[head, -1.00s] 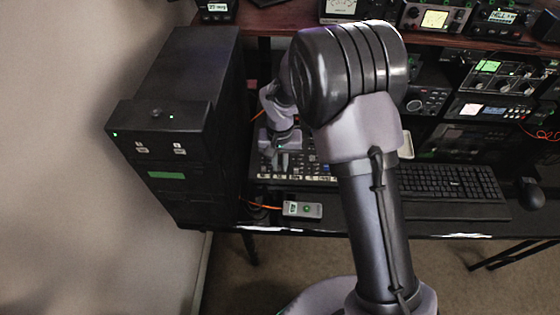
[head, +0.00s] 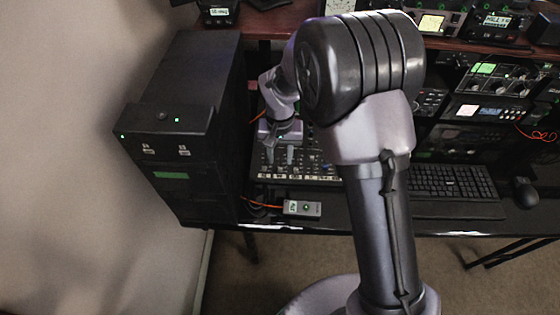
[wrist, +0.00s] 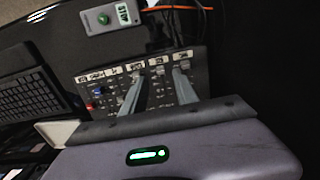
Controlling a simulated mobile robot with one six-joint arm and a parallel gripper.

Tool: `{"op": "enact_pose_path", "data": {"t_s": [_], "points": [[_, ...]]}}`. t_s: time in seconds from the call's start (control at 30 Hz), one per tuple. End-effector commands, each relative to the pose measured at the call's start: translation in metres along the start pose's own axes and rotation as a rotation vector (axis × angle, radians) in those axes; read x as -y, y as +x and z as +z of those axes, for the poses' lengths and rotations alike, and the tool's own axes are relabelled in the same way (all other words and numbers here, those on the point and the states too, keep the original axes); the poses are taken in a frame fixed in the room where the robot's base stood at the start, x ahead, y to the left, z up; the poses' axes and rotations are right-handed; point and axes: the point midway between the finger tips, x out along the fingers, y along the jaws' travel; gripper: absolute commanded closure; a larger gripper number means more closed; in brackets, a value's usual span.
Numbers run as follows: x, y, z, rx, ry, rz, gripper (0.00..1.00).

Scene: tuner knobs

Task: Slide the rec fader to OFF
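A dark control panel (head: 318,172) with several small knobs and a row of pale labels along its front edge lies on the desk. It also shows in the wrist view (wrist: 203,64), with labels too blurred to read for certain. I cannot pick out the rec fader or its position. My gripper (head: 281,155) is over the left part of the panel, pointing down. In the wrist view my gripper (wrist: 158,88) has its two grey fingers clearly apart, with bare panel and small controls between them. It holds nothing. Whether the fingertips touch the panel is unclear.
A tall black cabinet (head: 195,100) stands close on the left. A keyboard (head: 452,182) and mouse (head: 525,192) are to the right. Radios (head: 490,72) fill the back right.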

Motion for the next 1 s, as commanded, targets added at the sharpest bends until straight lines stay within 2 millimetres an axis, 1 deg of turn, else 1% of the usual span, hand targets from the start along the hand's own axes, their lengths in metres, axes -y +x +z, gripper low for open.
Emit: {"op": "enact_pose_path", "data": {"t_s": [0.03, 0.1, 0.2, 0.33, 0.4, 0.5, 0.93, 0.97, 1.0], "points": [[0.000, -0.026, -0.001, -0.004, 0.000, -0.002, 0.65], [0.000, -0.050, -0.001, -0.003, 0.001, -0.002, 0.65], [0.000, -0.080, -0.001, -0.003, 0.000, -0.001, 0.65], [0.000, -0.107, 0.000, 0.000, 0.001, -0.001, 0.65], [0.000, -0.115, 0.000, 0.001, 0.001, 0.000, 0.65], [0.000, -0.120, 0.000, 0.001, 0.000, 0.000, 0.65], [0.000, -0.121, 0.001, 0.001, 0.001, -0.001, 0.65], [-0.002, -0.124, 0.001, -0.003, 0.004, -0.003, 0.65], [-0.005, -0.134, 0.004, -0.014, 0.013, -0.011, 0.65]]}}
